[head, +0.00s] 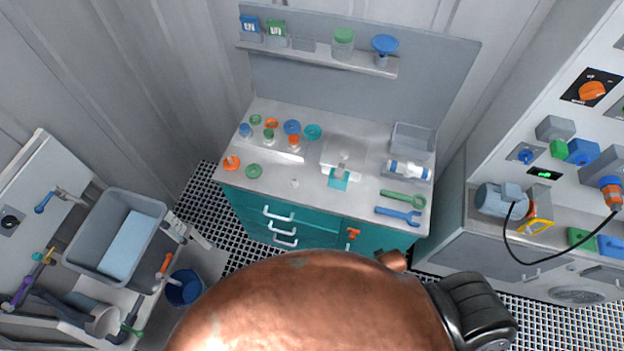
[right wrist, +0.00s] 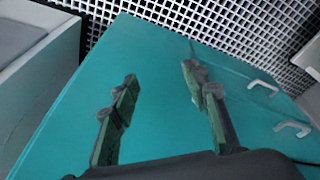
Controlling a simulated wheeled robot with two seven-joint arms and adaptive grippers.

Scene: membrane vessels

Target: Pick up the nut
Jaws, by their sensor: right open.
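I cannot tell for sure which piece is the nut. A small pale piece (head: 294,183) lies near the front edge of the workbench (head: 310,196) in the head view and is too small to identify. A green ring (head: 254,171) and an orange knobbed piece (head: 231,162) lie to its left. My right gripper (right wrist: 160,84) is open and empty in the right wrist view, its two fingers wide apart in front of a teal cabinet surface (right wrist: 160,125). No nut shows between them. Neither gripper is visible in the head view.
Several coloured caps and fittings stand at the bench's back left. A white device (head: 342,155) is mid-bench; a green wrench (head: 403,199) and blue wrench (head: 398,215) lie right. The lower middle is blocked.

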